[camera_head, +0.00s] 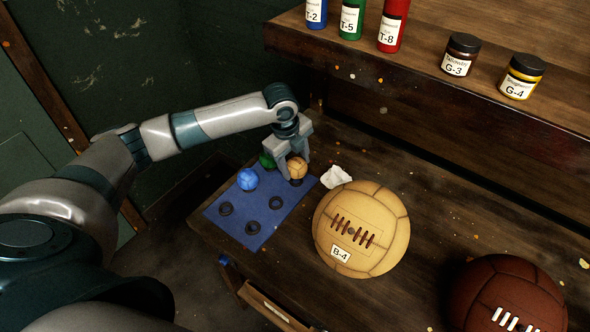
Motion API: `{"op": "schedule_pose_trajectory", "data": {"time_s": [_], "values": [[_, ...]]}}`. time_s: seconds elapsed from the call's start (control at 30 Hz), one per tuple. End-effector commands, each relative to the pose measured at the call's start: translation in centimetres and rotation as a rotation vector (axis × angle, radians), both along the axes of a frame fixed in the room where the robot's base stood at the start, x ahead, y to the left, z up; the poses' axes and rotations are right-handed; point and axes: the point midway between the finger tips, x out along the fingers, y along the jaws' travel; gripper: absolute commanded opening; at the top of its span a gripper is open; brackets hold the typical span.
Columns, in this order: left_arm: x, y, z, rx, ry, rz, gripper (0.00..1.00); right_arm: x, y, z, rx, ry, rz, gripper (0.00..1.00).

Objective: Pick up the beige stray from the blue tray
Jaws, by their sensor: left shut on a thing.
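The blue tray (227,213) is a flat blue mat with several dark rings on the left end of the bench. My left gripper (292,171) is over its back right part, pointing down. It is shut on a small beige ball (297,168), with a finger on each side. The ball is close above or at a dark ring; I cannot tell if it touches. A small blue ball (247,179) sits on the tray left of the gripper. A green ball (267,160) is partly hidden behind the gripper. My right gripper is not in view.
A large beige laced ball (361,229) labelled B-4 stands right of the tray. A dark red-brown ball (508,293) is at the lower right. A raised shelf (430,75) behind carries bottles and jars.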

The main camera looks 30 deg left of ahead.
Motion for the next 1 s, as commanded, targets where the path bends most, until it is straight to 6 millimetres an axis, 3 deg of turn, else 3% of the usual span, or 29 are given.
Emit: {"op": "schedule_pose_trajectory", "data": {"time_s": [0.1,0.63,0.8,1.0], "values": [[0.1,0.0,1.7,0.001,-0.005,-0.002,0.25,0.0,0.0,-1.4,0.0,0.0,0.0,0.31],[1.2,-9.7,7.4,-0.001,-0.004,-0.004,0.25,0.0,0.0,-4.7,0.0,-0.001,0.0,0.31],[1.3,-11.2,8.4,0.0,-0.002,-0.001,0.25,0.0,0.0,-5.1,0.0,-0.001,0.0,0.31],[1.3,-11.6,8.8,0.001,0.001,0.0,0.25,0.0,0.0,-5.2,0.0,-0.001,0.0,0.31]]}}
